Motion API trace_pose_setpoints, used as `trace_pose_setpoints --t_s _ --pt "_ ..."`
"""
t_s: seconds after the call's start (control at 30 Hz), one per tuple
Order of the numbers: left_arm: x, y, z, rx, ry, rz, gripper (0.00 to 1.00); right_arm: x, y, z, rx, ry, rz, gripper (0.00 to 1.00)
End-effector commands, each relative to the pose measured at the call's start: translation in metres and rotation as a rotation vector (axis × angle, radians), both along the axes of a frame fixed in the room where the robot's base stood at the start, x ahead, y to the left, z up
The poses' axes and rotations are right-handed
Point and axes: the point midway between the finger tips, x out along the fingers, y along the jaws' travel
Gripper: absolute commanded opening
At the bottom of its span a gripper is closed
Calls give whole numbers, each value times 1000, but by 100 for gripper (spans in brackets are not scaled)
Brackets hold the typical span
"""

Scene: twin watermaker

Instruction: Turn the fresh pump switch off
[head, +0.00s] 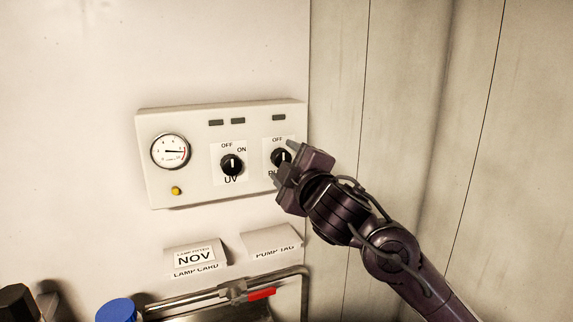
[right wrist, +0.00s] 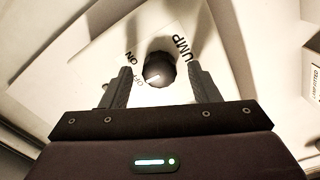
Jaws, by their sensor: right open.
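The pump switch is a round black knob (head: 279,157) with a white pointer line, on the right of a white control panel (head: 203,194). In the head view its line looks close to upright, towards the OFF label above it. In the right wrist view the knob (right wrist: 160,66) sits between my open right fingers, with a gap on each side, and its line points to the OFF side. My right gripper (head: 284,164) is at the panel and hides part of the PUMP label. My left gripper is not in view.
A similar UV knob (head: 232,164) sits left of the pump knob, and a round gauge (head: 171,152) further left. Below the panel are a lamp card (head: 195,257), a pump tag (head: 270,243), a pipe with a red valve handle (head: 262,294) and a blue cap (head: 117,310).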

Motion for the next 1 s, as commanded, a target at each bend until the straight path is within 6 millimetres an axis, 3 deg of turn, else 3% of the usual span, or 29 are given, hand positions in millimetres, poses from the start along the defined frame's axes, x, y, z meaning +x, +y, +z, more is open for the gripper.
trace_pose_setpoints --t_s 0.47,1.0 --pt "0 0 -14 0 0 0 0 -65 -25 -3 0 1 0 56" --pt "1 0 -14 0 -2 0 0 -70 -28 -3 -1 0 0 56"
